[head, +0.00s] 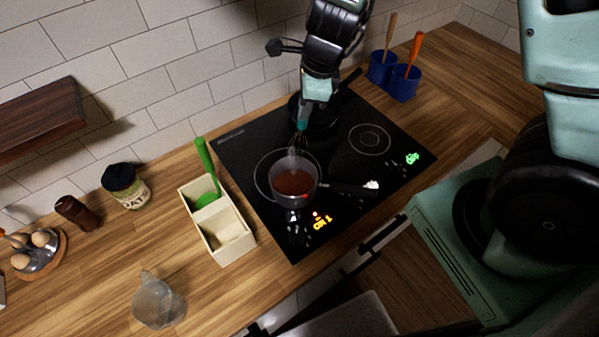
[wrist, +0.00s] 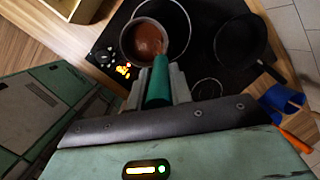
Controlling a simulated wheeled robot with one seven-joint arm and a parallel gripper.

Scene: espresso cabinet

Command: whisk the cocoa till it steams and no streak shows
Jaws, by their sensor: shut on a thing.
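The pot (head: 273,190) stands on the near-left ring of the hob, its handle pointing right. Reddish-brown cocoa (head: 293,183) lies in it; it also shows in the wrist view (wrist: 148,38). I see no clear steam, and cannot tell whether fine streaks remain. My gripper (wrist: 160,83) is shut on the green handle of the whisk (wrist: 159,70), above the pot. In the head view the whisk wires (head: 298,141) reach down at the pot's far rim. Whether their tips are in the cocoa is hard to tell.
The hob (head: 345,195) shows lit orange and green displays. A dark pan (wrist: 241,42) sits behind the pot. Left of the hob is a cream divided box (head: 231,247) with a green utensil (head: 206,160). A clear jug (head: 157,303) stands front left. Blue cups (head: 402,88) stand back right.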

